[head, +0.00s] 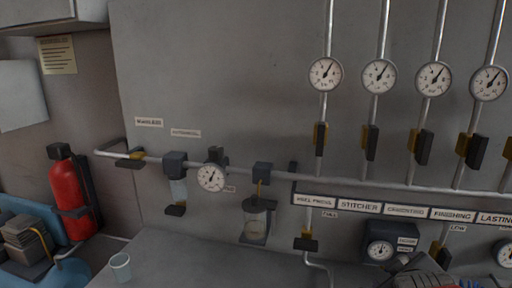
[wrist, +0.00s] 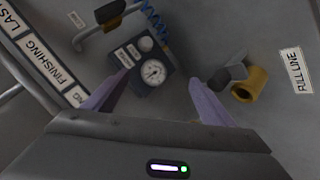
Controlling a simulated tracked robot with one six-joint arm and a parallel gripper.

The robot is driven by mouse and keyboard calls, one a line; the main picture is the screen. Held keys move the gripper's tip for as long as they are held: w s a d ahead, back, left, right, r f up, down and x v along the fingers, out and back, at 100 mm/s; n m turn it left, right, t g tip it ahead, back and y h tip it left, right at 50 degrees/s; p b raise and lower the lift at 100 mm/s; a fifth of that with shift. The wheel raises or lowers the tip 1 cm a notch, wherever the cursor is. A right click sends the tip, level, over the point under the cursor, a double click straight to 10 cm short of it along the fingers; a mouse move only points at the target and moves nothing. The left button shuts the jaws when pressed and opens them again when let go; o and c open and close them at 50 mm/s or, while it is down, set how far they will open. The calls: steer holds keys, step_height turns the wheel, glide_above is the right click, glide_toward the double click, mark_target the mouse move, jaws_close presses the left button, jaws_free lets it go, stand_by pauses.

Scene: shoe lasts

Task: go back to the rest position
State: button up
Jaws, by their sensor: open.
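My gripper (wrist: 162,105) shows in the wrist view with its two purple-grey fingers spread wide apart. Nothing is held between them. Beyond the fingers is a dark box with a round gauge (wrist: 153,72) on the grey panel. To its right lie a dark grey piece and a brass-coloured fitting (wrist: 249,84). I cannot tell how far the fingertips are from the panel. In the head view the gripper is not clearly visible; a dark and reddish shape at the bottom right edge cannot be made out.
Pipes with several gauges (head: 326,74) and dark-handled valves (head: 320,136) line the wall at right. A horizontal pipe (head: 340,178) crosses it above a label strip (head: 358,206). A red extinguisher (head: 68,196) hangs at left. A clear cup (head: 120,267) stands on the grey bench (head: 180,262).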

steer(key=s+a+r+m+g+y, duration=0.1)
steer(key=s+a+m+g+y, duration=0.1)
steer(key=s+a, duration=0.4)
steer(key=s+a+r+m+g+y, duration=0.1)
steer(key=s+a, duration=0.6)
steer(key=a, duration=0.8)
steer(key=shift+s+a+m+g+y, duration=0.25)
steer(key=shift+m+g+y, duration=0.25)
steer(key=shift+m+y, duration=0.4)
steer(key=shift+d, duration=0.1)
